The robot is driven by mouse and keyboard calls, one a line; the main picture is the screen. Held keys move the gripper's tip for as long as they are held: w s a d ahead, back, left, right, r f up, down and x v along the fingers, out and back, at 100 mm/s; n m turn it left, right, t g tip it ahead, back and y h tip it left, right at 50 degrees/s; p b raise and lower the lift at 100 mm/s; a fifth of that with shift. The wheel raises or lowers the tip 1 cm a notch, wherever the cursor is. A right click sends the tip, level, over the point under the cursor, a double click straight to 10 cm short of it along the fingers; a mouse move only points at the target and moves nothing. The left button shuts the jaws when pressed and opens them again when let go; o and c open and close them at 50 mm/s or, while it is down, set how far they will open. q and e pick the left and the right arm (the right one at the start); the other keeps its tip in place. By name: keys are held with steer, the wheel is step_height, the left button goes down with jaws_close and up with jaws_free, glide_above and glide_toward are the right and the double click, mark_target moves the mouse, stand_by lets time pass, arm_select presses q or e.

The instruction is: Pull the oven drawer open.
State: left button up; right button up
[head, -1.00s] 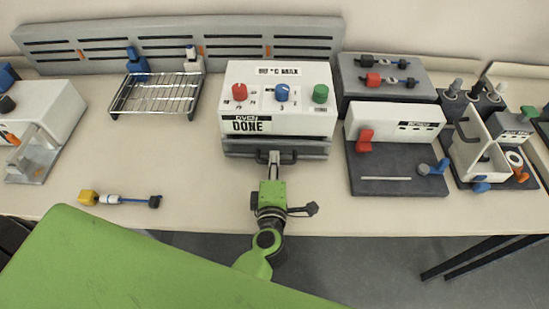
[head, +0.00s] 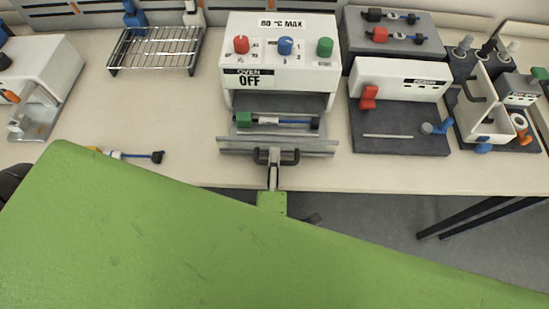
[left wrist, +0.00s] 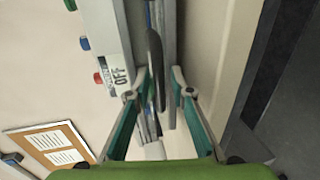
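The white oven (head: 275,82) stands on the table, its label reading OFF. Its grey drawer (head: 305,145) is pulled out below the body, toward me. A part with a green end, a blue rod and a black end (head: 290,122) lies inside. The black drawer handle (head: 290,158) is at the drawer front. My left gripper (head: 273,165) is at the middle of the handle, closed in on it. In the left wrist view the handle (left wrist: 155,65) lies between the fingers (left wrist: 160,85). My right gripper is out of view.
A wire rack (head: 155,50) stands left of the oven. A dark-based station (head: 400,142) stands close on the right. Another part (head: 135,155) lies near the table's front left. My green body covers the lower picture.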

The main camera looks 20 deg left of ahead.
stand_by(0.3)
arm_select(q)
steer(key=v, duration=0.7)
steer(key=shift+s, duration=0.2)
steer(key=shift+d, duration=0.1)
